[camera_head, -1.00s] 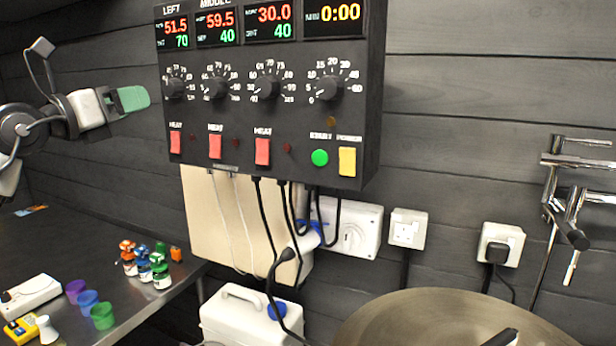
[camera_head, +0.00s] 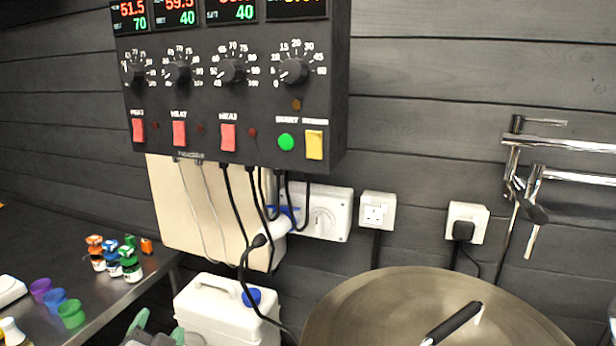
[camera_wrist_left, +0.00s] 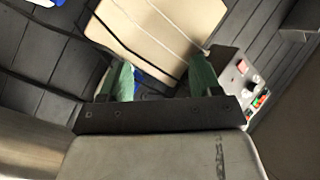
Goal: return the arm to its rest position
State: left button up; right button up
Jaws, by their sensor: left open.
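My left gripper (camera_head: 157,331) shows at the bottom edge of the head view, below and left of the white jerrycan. Only the tips of its green fingers and a grey part are in the picture. In the left wrist view its two green fingers (camera_wrist_left: 162,84) stand apart with nothing between them. Beyond them is the beige board (camera_wrist_left: 165,30) under the control box. My right gripper is not in view.
The control box (camera_head: 235,90) hangs on the dark wall. A white jerrycan (camera_head: 215,310) with a blue cap stands below it. A steel counter (camera_head: 120,285) at left holds small bottles (camera_head: 112,258) and coloured cups (camera_head: 57,300). A large lidded pot (camera_head: 390,300) is at lower right.

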pick_arm(q)
jog(key=s+d+f+n+g+h, duration=0.25)
jog(key=s+f+g, duration=0.55)
jog(key=s, duration=0.5)
jog(key=s+d+f+n+g+h, duration=0.25)
jog(key=s+f+g, duration=0.35)
jog(key=s+f, duration=0.6)
notch_tip(320, 180, down, 24)
jog(key=s+g+y, duration=0.1)
jog(key=s, duration=0.1)
jog(key=s+a+f+g, duration=0.1)
jog(key=s+a+f, duration=0.1)
jog(key=s+f, duration=1.4)
jog(key=shift+s+a+f+m, duration=0.15)
jog(key=shift+a+f+m, duration=0.1)
jog(key=shift+f+m, duration=0.2)
jog(key=shift+c, duration=0.5)
